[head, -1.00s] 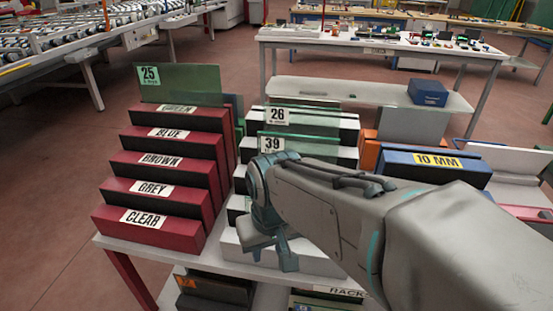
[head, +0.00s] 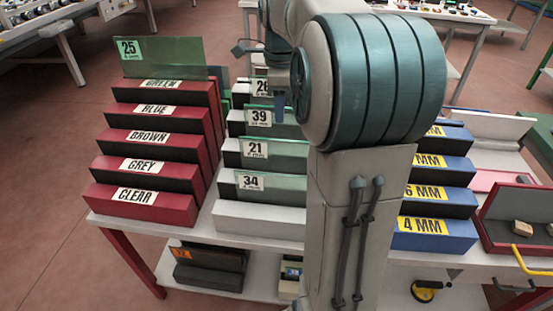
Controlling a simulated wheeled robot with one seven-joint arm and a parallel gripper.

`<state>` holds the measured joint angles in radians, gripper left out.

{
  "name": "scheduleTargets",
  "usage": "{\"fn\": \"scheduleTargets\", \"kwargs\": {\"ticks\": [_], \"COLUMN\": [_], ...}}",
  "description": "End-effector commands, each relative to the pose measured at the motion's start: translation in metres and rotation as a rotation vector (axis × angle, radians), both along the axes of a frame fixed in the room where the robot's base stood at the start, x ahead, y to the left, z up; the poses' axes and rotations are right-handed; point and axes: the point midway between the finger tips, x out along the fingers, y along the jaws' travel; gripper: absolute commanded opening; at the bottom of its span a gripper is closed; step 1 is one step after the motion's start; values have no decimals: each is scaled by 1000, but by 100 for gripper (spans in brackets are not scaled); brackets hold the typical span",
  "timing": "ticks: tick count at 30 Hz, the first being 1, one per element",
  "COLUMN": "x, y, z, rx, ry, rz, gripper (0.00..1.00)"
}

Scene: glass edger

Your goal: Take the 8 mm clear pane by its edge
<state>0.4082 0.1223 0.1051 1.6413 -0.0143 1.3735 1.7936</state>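Several labelled glass panes stand in the slots of a white and black stepped rack (head: 258,217). From back to front they are pane 26 (head: 260,86), pane 39 (head: 288,118), pane 21 (head: 288,149) and pane 34 (head: 285,184). Pane 25 (head: 180,57) stands behind the GREEN step of the red rack at left. The small print on the tags is too small to read, so I cannot tell which pane is 8 mm clear. My gripper (head: 262,78) is above the back of the white rack, partly hidden by my arm; its finger opening is unclear.
The red stepped rack (head: 140,197) reads CLEAR to GREEN. A blue stepped rack (head: 435,240) with MM labels is right of my arm. An open red case (head: 490,225) lies at far right. A lower shelf (head: 210,282) holds dark boxes. A bench stands behind.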

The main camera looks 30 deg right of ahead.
Motion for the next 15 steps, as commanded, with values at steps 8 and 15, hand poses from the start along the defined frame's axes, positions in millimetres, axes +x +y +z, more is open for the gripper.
{"fn": "scheduleTargets", "kwargs": {"ticks": [8,15], "x": [4,4], "y": [-6,-6], "z": [-26,-70], "rx": [4,3], "ry": [9,7], "rz": [-74,-71], "gripper": [33,33]}}
